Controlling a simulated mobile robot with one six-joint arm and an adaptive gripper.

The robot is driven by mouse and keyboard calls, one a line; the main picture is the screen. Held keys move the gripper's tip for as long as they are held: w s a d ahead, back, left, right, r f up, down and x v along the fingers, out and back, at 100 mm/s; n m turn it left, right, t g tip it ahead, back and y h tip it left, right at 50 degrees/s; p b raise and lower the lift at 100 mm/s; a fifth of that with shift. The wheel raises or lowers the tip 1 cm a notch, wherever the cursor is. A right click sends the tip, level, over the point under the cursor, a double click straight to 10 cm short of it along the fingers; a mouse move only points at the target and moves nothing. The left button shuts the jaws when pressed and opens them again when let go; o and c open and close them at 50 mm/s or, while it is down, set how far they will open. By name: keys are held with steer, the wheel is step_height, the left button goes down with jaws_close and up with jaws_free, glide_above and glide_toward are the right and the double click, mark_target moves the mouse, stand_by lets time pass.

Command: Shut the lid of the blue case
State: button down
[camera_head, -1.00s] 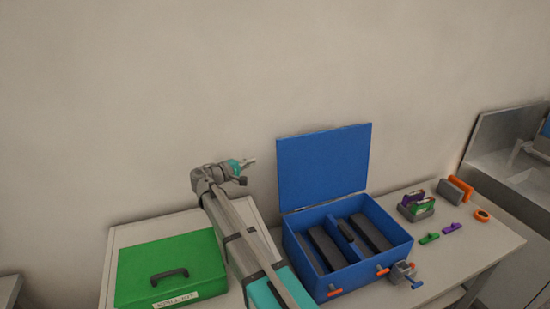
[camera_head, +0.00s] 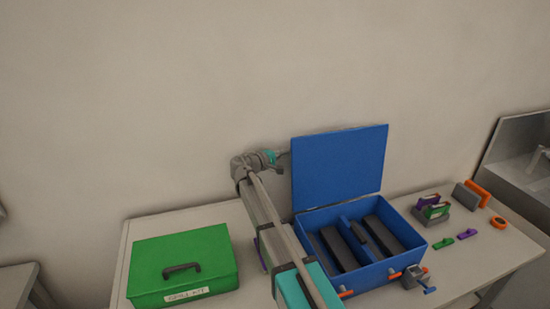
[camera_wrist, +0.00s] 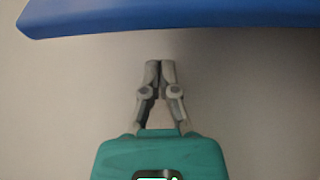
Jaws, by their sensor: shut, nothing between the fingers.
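The blue case (camera_head: 392,278) stands on the table with its lid (camera_head: 340,167) upright at the back, fully open. In the wrist view my gripper's fingertips (camera_wrist: 160,64) are together against the pale wall, and the blue lid edge (camera_wrist: 180,18) runs across the top, apart from the fingertips. Whether the gripper is behind the lid is hard to tell in the head view.
A green case (camera_head: 182,262) with a dark handle stands on the left. A small grey clamp-like item (camera_head: 414,277) is at the blue case's front right corner. Small purple, green and orange items (camera_head: 468,233) lie on the right. A sink (camera_head: 520,160) is at far right.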

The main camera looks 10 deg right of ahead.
mark_target(292, 157)
steer(key=shift+s+d+r+p, duration=0.1)
steer(key=shift+s+d, duration=0.15)
steer(key=shift+s, duration=0.3)
steer(key=shift+s+d+r+p, duration=0.1)
steer(key=shift+s+d, duration=0.2)
steer(key=shift+s, duration=0.3)
steer(key=shift+s+d+r+p, duration=0.1)
steer(key=shift+s+d, duration=0.15)
steer(key=shift+s, duration=0.3)
steer(key=shift+d, duration=0.15)
steer(key=shift+s, duration=0.1)
